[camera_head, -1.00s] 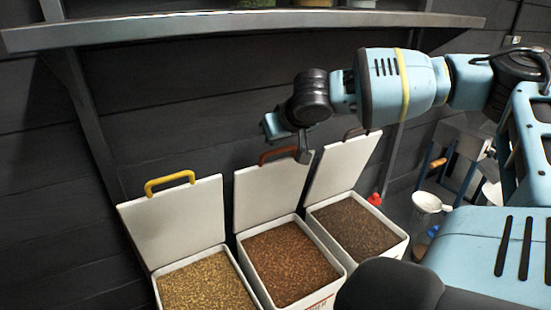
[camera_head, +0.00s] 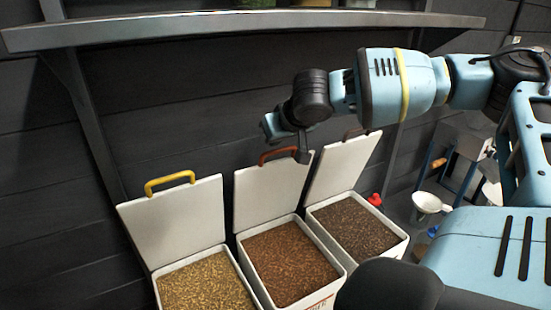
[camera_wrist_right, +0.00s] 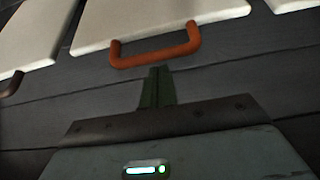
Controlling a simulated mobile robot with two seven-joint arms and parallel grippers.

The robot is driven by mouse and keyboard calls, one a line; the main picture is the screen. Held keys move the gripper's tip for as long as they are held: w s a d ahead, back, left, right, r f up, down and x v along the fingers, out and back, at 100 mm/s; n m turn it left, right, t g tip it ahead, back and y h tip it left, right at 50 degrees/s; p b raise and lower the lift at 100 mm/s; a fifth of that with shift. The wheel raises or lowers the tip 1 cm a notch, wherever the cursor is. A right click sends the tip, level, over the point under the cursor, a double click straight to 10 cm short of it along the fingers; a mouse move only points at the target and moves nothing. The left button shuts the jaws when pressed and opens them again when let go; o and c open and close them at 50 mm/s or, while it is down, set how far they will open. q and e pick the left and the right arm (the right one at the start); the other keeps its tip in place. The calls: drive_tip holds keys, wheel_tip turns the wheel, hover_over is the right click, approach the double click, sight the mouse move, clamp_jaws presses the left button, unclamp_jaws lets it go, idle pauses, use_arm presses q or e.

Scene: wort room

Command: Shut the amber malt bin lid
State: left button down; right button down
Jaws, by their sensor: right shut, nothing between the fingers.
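Three open white bins stand side by side in the head view. The middle bin (camera_head: 340,279) holds reddish-brown grain and has partly legible orange lettering on its front; I take it as the amber malt bin. Its white lid (camera_head: 262,192) stands up, leaning back, with an orange handle (camera_head: 278,153) on its top edge. The handle also shows in the right wrist view (camera_wrist_right: 157,48). My right gripper (camera_head: 303,156) is shut and empty, close to this handle; its fingertips (camera_wrist_right: 155,72) appear just beside the handle, contact unclear. My left gripper is out of view.
A left bin of pale grain has an open lid (camera_head: 178,222) with a yellow handle. A right bin of dark grain has an open lid (camera_head: 340,166). A metal shelf (camera_head: 240,24) runs above. A red object (camera_head: 375,199) and a white funnel-like vessel (camera_head: 428,203) stand at right.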

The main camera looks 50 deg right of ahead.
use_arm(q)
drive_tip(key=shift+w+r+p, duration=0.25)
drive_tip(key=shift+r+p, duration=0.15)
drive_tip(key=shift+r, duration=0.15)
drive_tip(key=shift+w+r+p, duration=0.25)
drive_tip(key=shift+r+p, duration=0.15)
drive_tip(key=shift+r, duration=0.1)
use_arm(e)
drive_tip(key=s+a+f, duration=0.2)
drive_tip(key=s+f, duration=0.1)
drive_tip(key=s, duration=0.4)
drive_tip(key=shift+a, duration=0.15)
drive_tip(key=shift+s+f, duration=0.1)
